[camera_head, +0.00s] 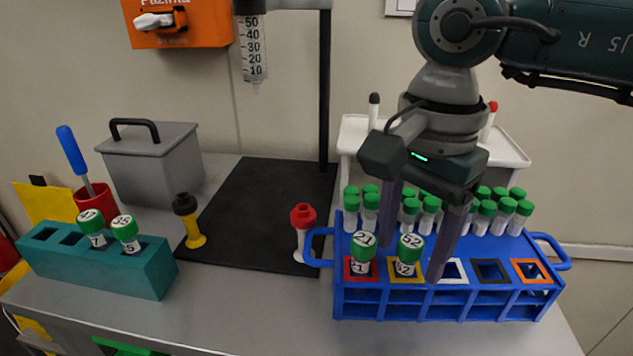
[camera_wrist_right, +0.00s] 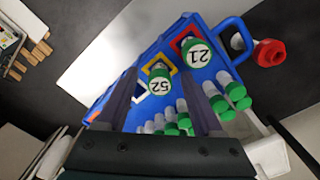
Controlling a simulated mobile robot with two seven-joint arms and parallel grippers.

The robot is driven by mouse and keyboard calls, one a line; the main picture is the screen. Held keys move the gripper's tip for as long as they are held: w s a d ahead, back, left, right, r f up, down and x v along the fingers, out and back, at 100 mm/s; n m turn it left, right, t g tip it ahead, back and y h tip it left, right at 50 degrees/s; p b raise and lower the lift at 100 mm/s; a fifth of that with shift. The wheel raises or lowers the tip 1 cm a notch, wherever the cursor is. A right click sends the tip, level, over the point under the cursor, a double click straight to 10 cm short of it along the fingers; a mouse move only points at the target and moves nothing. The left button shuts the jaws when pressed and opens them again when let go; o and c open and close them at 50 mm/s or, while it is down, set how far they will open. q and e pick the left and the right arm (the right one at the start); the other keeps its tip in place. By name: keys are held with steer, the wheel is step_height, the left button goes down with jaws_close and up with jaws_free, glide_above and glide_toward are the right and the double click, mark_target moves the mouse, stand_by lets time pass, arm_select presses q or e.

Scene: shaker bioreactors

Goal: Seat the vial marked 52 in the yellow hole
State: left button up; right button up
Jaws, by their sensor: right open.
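The vial marked 52 (camera_head: 408,252), with a green cap and white label, stands upright in the yellow-framed hole (camera_head: 406,278) of the blue rack (camera_head: 420,304). It also shows in the wrist view (camera_wrist_right: 160,84). My right gripper (camera_head: 411,262) is open, with one finger on each side of this vial. In the wrist view the vial appears between the fingertips (camera_wrist_right: 160,76), with gaps on both sides. The vial marked 21 (camera_head: 362,254) stands in the red-framed hole just left of it. My left gripper is out of view.
White, dark and orange-framed holes (camera_head: 530,271) to the right look empty. Several green-capped vials (camera_head: 490,212) stand behind. A teal block (camera_head: 100,262) holds two vials. A red-topped piece (camera_head: 303,230) stands near the rack's left handle.

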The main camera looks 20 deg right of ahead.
step_height(320, 180, up, 9)
steer(key=shift+r+b, duration=0.1)
steer(key=shift+b, duration=0.3)
steer(key=shift+r, duration=0.4)
